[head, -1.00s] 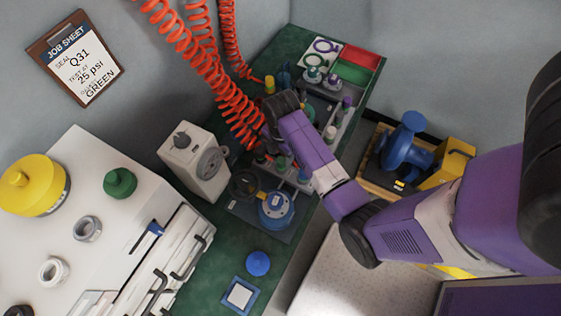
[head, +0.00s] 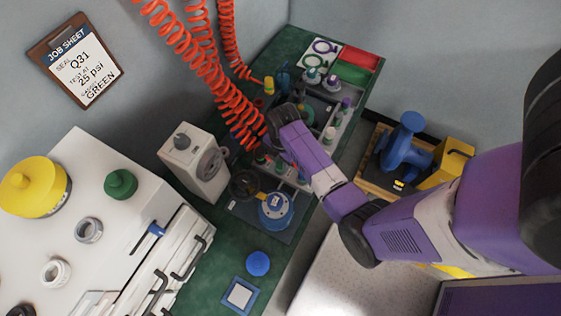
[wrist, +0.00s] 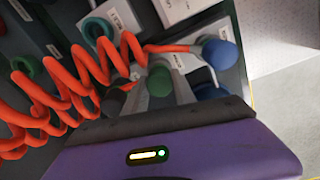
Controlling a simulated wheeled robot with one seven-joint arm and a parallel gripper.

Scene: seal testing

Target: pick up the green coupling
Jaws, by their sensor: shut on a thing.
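In the wrist view the green coupling (wrist: 159,80) shows as a rounded green end between the two grey fingers of my gripper (wrist: 160,93). The fingers are shut on it. Its lower part is hidden by the fingers and my purple gripper body. In the head view my gripper points down among the fittings on the green bench, and its fingertips and the held coupling are hard to make out behind my wrist and the red coiled hose (head: 242,118).
A blue coupling (wrist: 219,53) is close to the right of my gripper. The coiled hose crosses left of my fingers in the wrist view. A grey box with a dial (head: 195,160), a blue round fixture (head: 275,211) and a red and green tray (head: 359,62) stand nearby.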

